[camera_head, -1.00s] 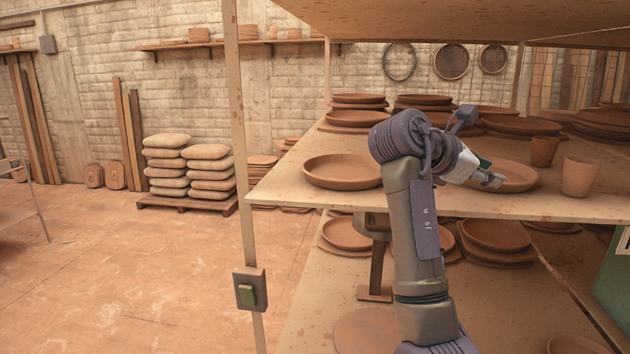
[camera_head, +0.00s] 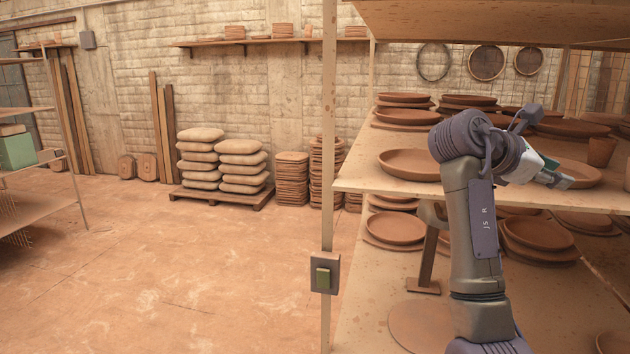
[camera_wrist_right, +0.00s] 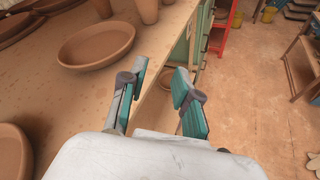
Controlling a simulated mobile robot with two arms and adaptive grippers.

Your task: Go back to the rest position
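My right gripper (camera_head: 562,176) is above the middle board of the clay-ware rack (camera_head: 365,184) in the head view, partly hidden by its own wrist. In the right wrist view the right gripper (camera_wrist_right: 158,85) shows two teal-padded fingers standing apart with nothing between them. Below them lie the shelf edge and the floor. A clay dish (camera_wrist_right: 97,45) is ahead and left of the fingers, apart from them. My left gripper is in neither view.
A switch box (camera_head: 324,273) is fixed on the rack's front post (camera_head: 329,150). Stacked sacks (camera_head: 242,166) stand on a pallet by the back wall. Another rack with a green box (camera_head: 17,150) is at far left. Open floor (camera_head: 180,270) lies between.

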